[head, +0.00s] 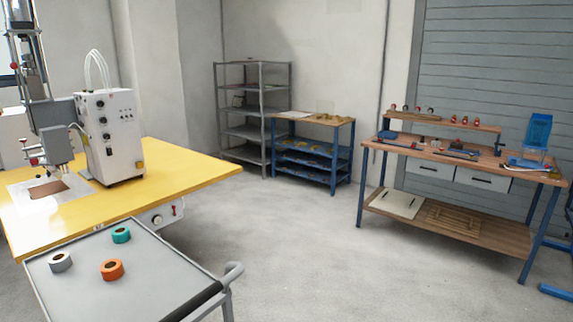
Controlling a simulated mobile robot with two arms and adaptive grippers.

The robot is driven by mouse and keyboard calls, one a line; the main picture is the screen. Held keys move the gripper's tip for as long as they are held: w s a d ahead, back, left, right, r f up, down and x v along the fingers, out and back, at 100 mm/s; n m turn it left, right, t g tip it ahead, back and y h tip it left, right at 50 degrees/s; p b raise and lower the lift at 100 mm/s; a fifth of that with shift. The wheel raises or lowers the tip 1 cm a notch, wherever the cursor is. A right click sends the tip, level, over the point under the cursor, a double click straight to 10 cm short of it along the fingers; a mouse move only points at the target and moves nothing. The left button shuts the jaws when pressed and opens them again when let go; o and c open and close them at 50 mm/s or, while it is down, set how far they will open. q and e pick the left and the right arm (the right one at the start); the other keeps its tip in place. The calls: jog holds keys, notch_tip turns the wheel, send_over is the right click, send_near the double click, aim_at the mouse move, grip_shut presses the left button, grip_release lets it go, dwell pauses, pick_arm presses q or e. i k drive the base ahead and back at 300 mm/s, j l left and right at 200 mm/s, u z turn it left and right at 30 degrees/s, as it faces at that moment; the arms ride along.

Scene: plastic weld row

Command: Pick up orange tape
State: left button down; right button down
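The orange tape (112,269) is a roll lying flat on the grey top of a cart (165,265) at the lower left of the head view. A teal tape roll (121,234) lies behind it and a grey-white tape roll (60,262) lies to its left. The three rolls are apart from each other. Neither of my grippers shows in the head view.
A yellow table (195,172) with a white welding machine (111,138) stands just behind the cart. A wooden workbench (460,155) stands at the right, and a grey shelf (252,110) and a small blue-framed table (313,122) at the back. The middle floor is clear.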

aim_at(112, 270)
jog(key=k+j, duration=0.1)
jog(key=j, duration=0.35)
jog(key=j+z, duration=0.15)
jog(key=j, duration=0.55)
jog(key=j+z, duration=0.15)
jog(key=j, duration=0.55)
jog(key=k+j+z, duration=0.15)
jog(key=j, duration=0.55)
jog(key=j+z, duration=0.15)
jog(key=j, duration=0.55)
